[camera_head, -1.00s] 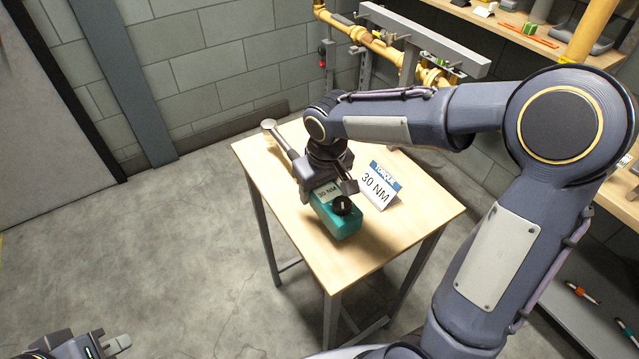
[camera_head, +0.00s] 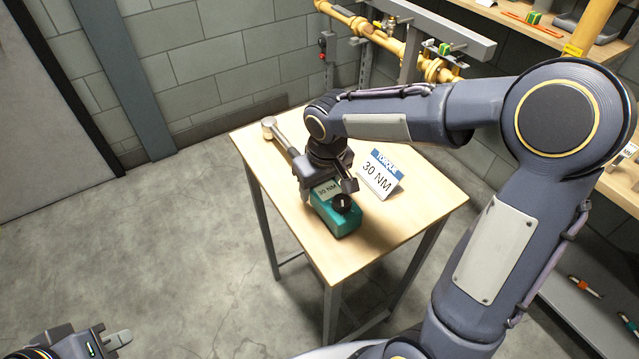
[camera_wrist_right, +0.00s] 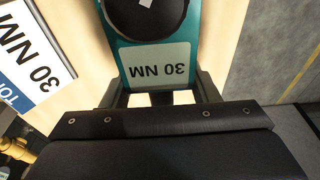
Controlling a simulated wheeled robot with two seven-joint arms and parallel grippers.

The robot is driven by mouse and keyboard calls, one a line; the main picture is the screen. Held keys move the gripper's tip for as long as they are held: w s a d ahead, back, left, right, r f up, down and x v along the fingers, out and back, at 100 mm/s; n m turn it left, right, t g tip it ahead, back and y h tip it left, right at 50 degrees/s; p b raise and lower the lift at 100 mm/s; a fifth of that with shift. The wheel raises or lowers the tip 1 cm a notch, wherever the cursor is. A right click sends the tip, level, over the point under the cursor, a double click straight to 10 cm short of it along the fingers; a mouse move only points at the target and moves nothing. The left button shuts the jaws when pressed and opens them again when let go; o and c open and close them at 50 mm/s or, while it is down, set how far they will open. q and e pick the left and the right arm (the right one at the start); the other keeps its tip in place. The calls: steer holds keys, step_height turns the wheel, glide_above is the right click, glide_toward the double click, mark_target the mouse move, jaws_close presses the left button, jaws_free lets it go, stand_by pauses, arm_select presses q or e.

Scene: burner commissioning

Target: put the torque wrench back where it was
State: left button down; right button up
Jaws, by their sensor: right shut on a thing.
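The torque wrench has a teal grip (camera_head: 340,219) with a black dial and a "30 NM" label, and a grey shaft ending in a round silver head (camera_head: 268,126). It lies lengthwise over the small wooden table. My right gripper (camera_head: 325,184) is shut on the wrench around its middle and hides part of the shaft. The right wrist view shows the labelled teal grip (camera_wrist_right: 157,58) between the fingers. I cannot tell whether the wrench touches the tabletop. My left gripper (camera_head: 112,342) is at the bottom left, away from the table, and only partly visible.
A "TORQUE 30 NM" card (camera_head: 380,175) stands on the table (camera_head: 415,212), right of the wrench. Yellow pipework (camera_head: 385,45) runs behind the table. Shelves with tools (camera_head: 588,300) are at the right. Open floor lies to the left.

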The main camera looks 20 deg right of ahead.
steer(key=shift+f+b, duration=0.4)
steer(key=shift+f, duration=0.1)
steer(key=o, duration=1.7)
steer(key=r, duration=0.2)
steer(key=s+r, duration=0.1)
steer(key=r, duration=0.4)
steer(key=shift+s+d+r, duration=0.1)
steer(key=shift+s+r, duration=0.1)
steer(key=shift+r, duration=0.2)
steer(key=shift+m+t+y, duration=0.5)
steer(key=shift+m+y, duration=0.2)
steer(key=shift+m, duration=0.1)
steer(key=s+d, duration=0.1)
steer(key=s, duration=0.2)
steer(key=s+d, duration=0.1)
steer(key=s, duration=0.2)
steer(key=s+d+r, duration=0.1)
steer(key=s, duration=0.1)
steer(key=shift+s+d, duration=0.1)
steer(key=shift+s, duration=0.3)
steer(key=s+f+t, duration=0.1)
steer(key=s, duration=0.2)
steer(key=s+f+m+y, duration=0.1)
steer(key=s, duration=0.3)
steer(key=s+a+f+m+t+y, duration=0.1)
steer(key=s, duration=0.2)
steer(key=shift+s+t, duration=0.3)
steer(key=shift+s, duration=0.05)
